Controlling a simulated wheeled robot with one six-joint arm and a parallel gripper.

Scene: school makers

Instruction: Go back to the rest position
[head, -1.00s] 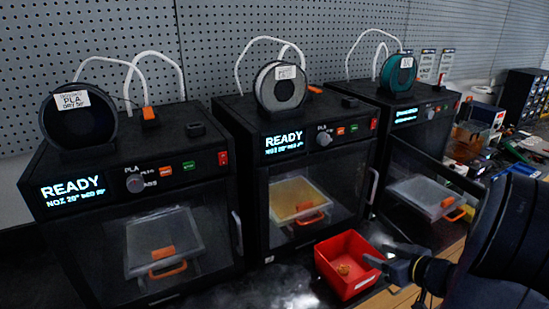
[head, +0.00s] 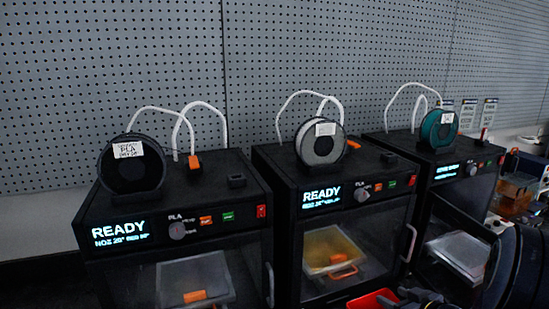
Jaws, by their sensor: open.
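My gripper (head: 424,297) shows only in part at the bottom edge of the head view, right of the middle, with my dark arm beside it at the lower right. It is open, and I see nothing held in it. It is close to the right side of a red bin (head: 372,300), whose upper part alone shows at the bottom edge. The bin's contents are out of view, and I cannot tell whether the gripper touches it.
Three black printers stand in a row: left (head: 180,227), middle (head: 286,190) and right (head: 404,155). The left and middle displays read READY. Filament spools sit on top. A grey pegboard (head: 300,50) is behind. My arm covers part of the right side.

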